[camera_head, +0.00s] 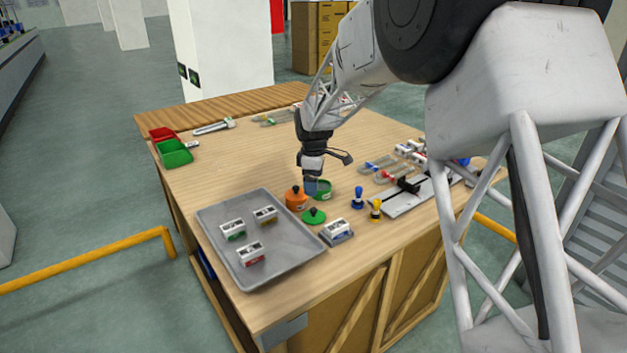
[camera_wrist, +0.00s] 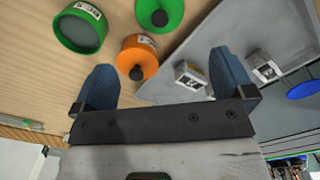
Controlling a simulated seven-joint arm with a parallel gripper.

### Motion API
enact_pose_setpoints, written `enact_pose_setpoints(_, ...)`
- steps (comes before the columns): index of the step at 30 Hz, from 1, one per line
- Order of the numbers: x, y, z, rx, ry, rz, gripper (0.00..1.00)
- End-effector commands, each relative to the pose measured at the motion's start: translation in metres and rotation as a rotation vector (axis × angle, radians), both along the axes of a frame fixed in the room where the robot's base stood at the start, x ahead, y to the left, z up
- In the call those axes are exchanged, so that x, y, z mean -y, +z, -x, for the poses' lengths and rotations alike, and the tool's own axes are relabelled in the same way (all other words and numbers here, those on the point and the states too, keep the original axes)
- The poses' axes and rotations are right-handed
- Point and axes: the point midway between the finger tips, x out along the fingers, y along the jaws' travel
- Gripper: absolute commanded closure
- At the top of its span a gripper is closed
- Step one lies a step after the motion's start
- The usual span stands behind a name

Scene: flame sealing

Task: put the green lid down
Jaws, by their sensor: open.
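The green lid (camera_head: 313,217) with a dark knob lies on the wooden table, in front of the pots and beside the grey tray. It also shows at the top of the wrist view (camera_wrist: 172,14), partly cut off by the frame edge. The green pot (camera_head: 324,190) stands uncovered behind it, and its open top shows in the wrist view (camera_wrist: 82,35). The orange pot (camera_head: 294,201) has its orange lid with a dark knob on. My gripper (camera_head: 311,187) is open and empty, with its blue fingers (camera_wrist: 164,78) spread apart above the table near the pots.
The grey tray (camera_head: 288,237) at front left holds several small labelled boxes. Another box (camera_head: 337,230) sits on a small base right of the lid. Blue (camera_head: 358,197) and yellow (camera_head: 376,209) stamps stand further right. Red and green bins (camera_head: 176,158) are at the back left.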

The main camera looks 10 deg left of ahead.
Motion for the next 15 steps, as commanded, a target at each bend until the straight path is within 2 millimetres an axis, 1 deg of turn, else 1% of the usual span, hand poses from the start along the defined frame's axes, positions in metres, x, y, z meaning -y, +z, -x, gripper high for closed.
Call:
enact_pose_setpoints(11,0.0003,0.0002,0.0002,0.000,-0.001,0.000,0.00)
enact_pose_setpoints(15,0.0053,0.0048,0.0032,0.003,-0.016,-0.001,0.00)
